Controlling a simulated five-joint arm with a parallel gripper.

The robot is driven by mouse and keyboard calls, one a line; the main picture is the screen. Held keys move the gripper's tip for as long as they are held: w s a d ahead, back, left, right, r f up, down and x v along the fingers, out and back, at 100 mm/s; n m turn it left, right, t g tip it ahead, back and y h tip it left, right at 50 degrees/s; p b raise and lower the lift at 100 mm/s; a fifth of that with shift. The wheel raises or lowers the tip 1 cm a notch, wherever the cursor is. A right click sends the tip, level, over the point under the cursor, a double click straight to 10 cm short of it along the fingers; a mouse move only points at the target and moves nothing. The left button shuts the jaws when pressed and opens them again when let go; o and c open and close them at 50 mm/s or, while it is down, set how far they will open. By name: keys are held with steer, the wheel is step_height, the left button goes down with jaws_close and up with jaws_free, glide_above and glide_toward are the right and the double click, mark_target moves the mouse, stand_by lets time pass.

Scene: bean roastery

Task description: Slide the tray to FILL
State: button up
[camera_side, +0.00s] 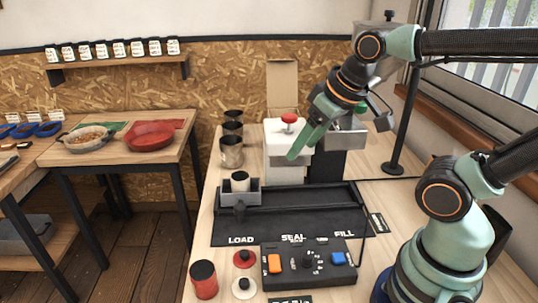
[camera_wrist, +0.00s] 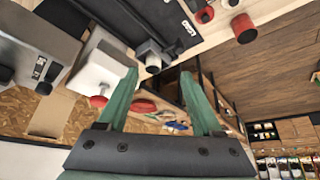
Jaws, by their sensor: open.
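The small grey tray (camera_side: 255,197) sits at the LOAD end, the left, of a black track (camera_side: 300,225) marked LOAD, SEAL and FILL. A pale cylinder (camera_side: 240,181) with a dark top stands upright in the tray. A dark knob (camera_side: 239,209) is on the tray's front. The FILL label (camera_side: 343,234) is at the track's right end. My gripper (camera_side: 298,148) is open and empty, raised in front of the white press and apart from the tray. The wrist view shows its two green fingers (camera_wrist: 157,78) spread, with the tray (camera_wrist: 147,47) beyond them.
The white press (camera_side: 287,160) with a red button (camera_side: 289,117) stands behind the track. Dark metal cups (camera_side: 231,152) stand behind the tray. A control box (camera_side: 308,263), a red canister (camera_side: 204,280) and two small discs lie in front. The track right of the tray looks clear.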

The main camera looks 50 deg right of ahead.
steer(key=w, duration=0.1)
steer(key=n+g, duration=0.4)
steer(key=g, duration=0.2)
glide_above(239, 207)
step_height(239, 207, down, 8)
steer(key=r, duration=0.1)
step_height(239, 207, down, 12)
steer(key=shift+f, duration=0.1)
jaws_close()
stand_by(1.1)
